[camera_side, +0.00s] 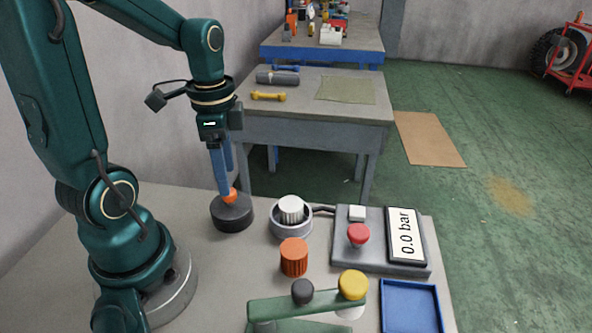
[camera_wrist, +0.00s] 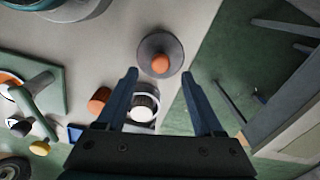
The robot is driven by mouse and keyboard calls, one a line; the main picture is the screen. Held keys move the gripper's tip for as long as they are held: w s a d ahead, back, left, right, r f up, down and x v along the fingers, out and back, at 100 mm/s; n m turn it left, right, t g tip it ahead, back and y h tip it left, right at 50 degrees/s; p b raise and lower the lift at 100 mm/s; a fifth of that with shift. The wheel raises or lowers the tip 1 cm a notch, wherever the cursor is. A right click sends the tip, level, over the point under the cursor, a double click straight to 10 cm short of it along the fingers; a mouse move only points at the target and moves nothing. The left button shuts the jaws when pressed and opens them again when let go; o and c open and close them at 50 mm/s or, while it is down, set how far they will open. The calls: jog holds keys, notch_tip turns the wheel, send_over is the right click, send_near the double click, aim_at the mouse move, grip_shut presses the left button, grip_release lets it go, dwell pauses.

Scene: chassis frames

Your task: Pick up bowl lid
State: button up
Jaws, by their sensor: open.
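The bowl lid (camera_side: 232,214) looks like a dark round piece with an orange knob (camera_side: 230,195) on top, on the grey table. In the wrist view, the lid (camera_wrist: 174,47) is a grey disc with the orange knob (camera_wrist: 160,63) near its middle. My gripper (camera_side: 223,188) points down over the lid, its blue fingers close to the knob in the side view. In the wrist view, my gripper (camera_wrist: 159,78) is open, with the knob just past the fingertips and roughly centred between them. I cannot tell whether a finger touches the knob. Nothing is held.
A round grey holder with a white ribbed cap (camera_side: 291,207) stands right of the lid. An orange ribbed cap (camera_side: 294,257) is nearer the camera. A grey gauge box (camera_side: 350,250) with a red knob, a green frame (camera_side: 300,305) and a blue tray (camera_side: 410,285) occupy the right side.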

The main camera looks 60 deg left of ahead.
aim_at(231, 205)
jog(key=shift+s+a+f, duration=0.1)
jog(key=shift+a+f, duration=0.05)
jog(key=shift+f, duration=2.5)
grip_shut()
